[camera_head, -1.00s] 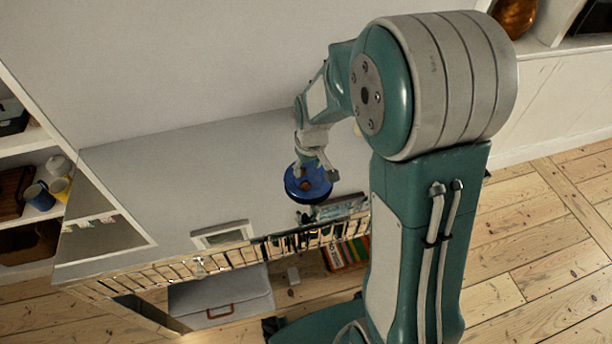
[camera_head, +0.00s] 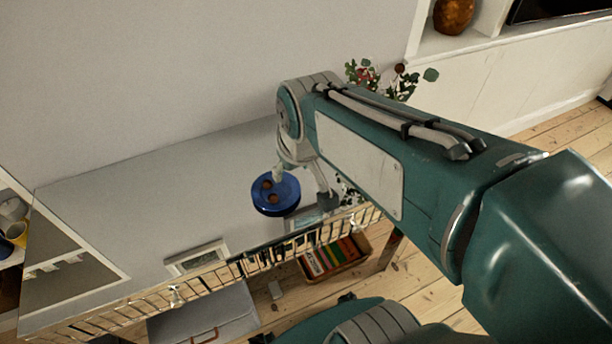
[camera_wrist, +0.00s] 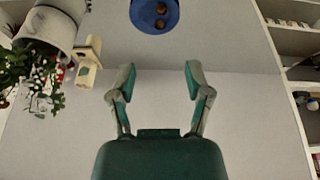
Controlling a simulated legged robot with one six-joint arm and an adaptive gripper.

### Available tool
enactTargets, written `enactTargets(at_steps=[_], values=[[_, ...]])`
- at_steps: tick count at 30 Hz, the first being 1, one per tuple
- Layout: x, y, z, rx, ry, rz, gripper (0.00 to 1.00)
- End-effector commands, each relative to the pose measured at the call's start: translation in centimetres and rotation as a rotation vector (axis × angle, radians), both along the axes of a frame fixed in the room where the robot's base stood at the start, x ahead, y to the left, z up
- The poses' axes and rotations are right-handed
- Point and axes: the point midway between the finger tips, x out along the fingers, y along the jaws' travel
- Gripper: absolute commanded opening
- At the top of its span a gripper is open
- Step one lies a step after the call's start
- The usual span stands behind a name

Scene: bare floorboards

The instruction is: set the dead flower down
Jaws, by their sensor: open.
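A round blue dish (camera_head: 285,206) sits on the grey tabletop. Two small brown lumps (camera_head: 267,185) lie in it; they look like dried flower heads, and I cannot tell which is the dead flower. In the wrist view the dish (camera_wrist: 141,17) is cut off by the top edge, with the two brown lumps (camera_wrist: 160,23) inside. My gripper (camera_head: 303,187) is over the table by the dish, its fingers spread. In the wrist view the gripper (camera_wrist: 160,75) is open with nothing between its fingers, and the dish lies beyond the fingertips.
A leafy plant with red bits (camera_wrist: 38,85) in a pale pot (camera_wrist: 48,30) stands beside a small birdhouse (camera_wrist: 89,62). A picture frame (camera_head: 196,258) is near the railed table edge (camera_head: 250,262). The tabletop left of the dish is clear.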

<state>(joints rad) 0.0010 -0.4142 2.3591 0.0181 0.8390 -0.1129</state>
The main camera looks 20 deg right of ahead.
Motion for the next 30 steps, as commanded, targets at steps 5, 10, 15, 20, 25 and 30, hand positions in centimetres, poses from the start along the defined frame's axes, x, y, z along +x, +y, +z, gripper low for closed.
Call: enactTargets(at_steps=[5,10,15,20,25,30], values=[[-4.5,-0.1,1.9,0.015,-0.084,-0.055,0.64],[-6.9,-0.2,2.3,0.026,-0.126,-0.088,0.64],[-7.4,-0.2,2.3,0.029,-0.133,-0.098,0.64],[-7.3,-0.2,2.3,0.029,-0.133,-0.097,0.64],[-7.3,-0.2,2.3,0.029,-0.133,-0.097,0.64],[-7.3,-0.2,2.4,0.029,-0.133,-0.097,0.64]])
